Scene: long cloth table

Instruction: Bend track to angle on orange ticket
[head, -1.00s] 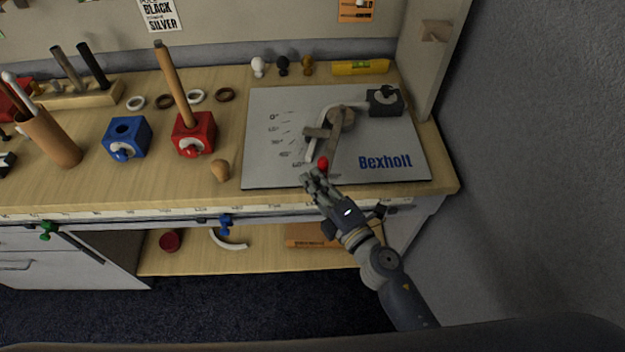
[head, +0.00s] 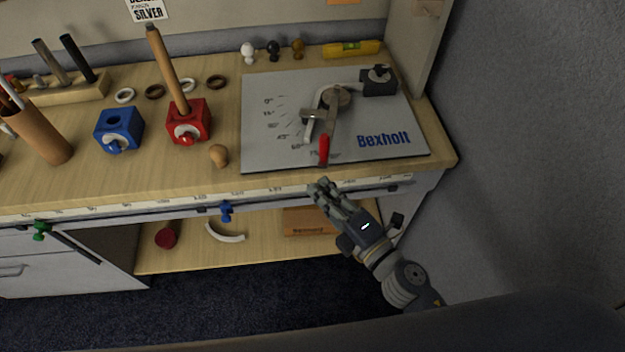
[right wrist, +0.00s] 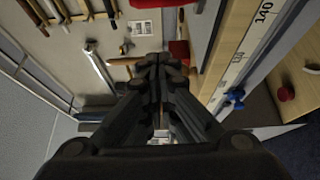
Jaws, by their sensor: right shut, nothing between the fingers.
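The grey bending plate (head: 400,160) marked Bexholt lies on the bench at right, with an angle scale printed on it. A pale metal track (head: 310,128) runs from a black block (head: 379,80) around the round pivot (head: 336,97) and bends down toward the front. The lever's red handle (head: 324,150) points to the front, near the scale's highest marks. My right gripper (head: 322,184) is shut and empty, just in front of the handle and apart from it. Only the bottom edge of an orange ticket (head: 343,2) shows on the back wall; its text is cut off. My left gripper is out of view.
A blue block (head: 119,130) and a red block (head: 187,123) holding a wooden rod stand left of the plate, near a wooden knob (head: 219,155). A yellow level (head: 352,49) lies behind it. A side panel (head: 412,50) bounds the right. A lower shelf (head: 270,245) is below.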

